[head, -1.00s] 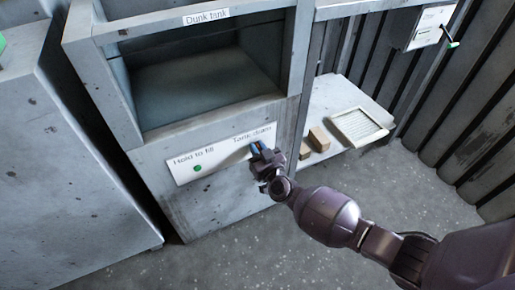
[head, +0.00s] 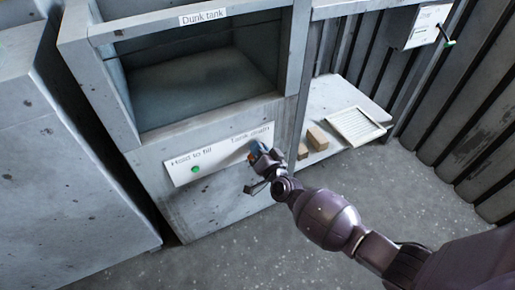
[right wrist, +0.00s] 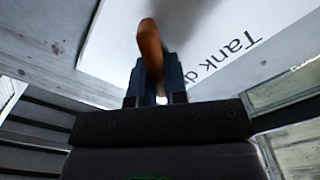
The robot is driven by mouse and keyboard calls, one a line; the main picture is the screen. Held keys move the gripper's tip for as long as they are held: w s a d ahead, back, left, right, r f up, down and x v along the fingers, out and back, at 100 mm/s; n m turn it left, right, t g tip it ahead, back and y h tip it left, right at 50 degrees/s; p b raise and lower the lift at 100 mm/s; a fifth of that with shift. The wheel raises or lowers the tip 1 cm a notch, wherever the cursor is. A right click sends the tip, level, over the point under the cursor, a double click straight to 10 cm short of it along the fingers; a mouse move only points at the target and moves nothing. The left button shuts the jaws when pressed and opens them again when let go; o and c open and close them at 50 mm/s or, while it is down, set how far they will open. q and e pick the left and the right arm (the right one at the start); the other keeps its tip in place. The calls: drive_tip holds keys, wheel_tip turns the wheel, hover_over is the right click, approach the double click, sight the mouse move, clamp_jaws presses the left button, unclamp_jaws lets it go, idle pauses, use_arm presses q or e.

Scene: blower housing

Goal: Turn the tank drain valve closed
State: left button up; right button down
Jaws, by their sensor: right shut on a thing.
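The tank drain valve's handle shows in the right wrist view as an orange-brown lever (right wrist: 149,40) in front of the white label panel. My right gripper (head: 257,149) is at the right end of that panel, just under the words "Tank drain". In the right wrist view its blue fingers (right wrist: 154,82) are shut on the lever, one on each side. In the head view the gripper hides the lever, so I cannot tell the valve's angle there. My left gripper is not in view.
The white panel (head: 215,152) also carries a green button (head: 195,169) under "Hold to fill". The open dunk tank (head: 200,85) is above it. To the right, a low shelf (head: 335,97) holds small brown blocks (head: 317,138) and a slatted white panel (head: 355,127). A crank box (head: 418,27) hangs above.

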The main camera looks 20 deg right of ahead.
drive_tip(key=m, duration=0.3)
drive_tip(key=shift+d+f+m, duration=0.2)
drive_tip(key=shift+f+m, duration=0.1)
drive_tip(key=shift+m, duration=0.1)
drive_tip(key=m, duration=0.4)
drive_tip(key=shift+f, duration=0.25)
drive_tip(key=shift+d+f+m, duration=0.1)
drive_tip(key=shift+f+m, duration=0.05)
drive_tip(key=shift+m, duration=0.85)
drive_tip(key=c, duration=1.2)
unclamp_jaws()
drive_tip(key=shift+c, duration=0.2)
drive_tip(key=shift+o, duration=0.5)
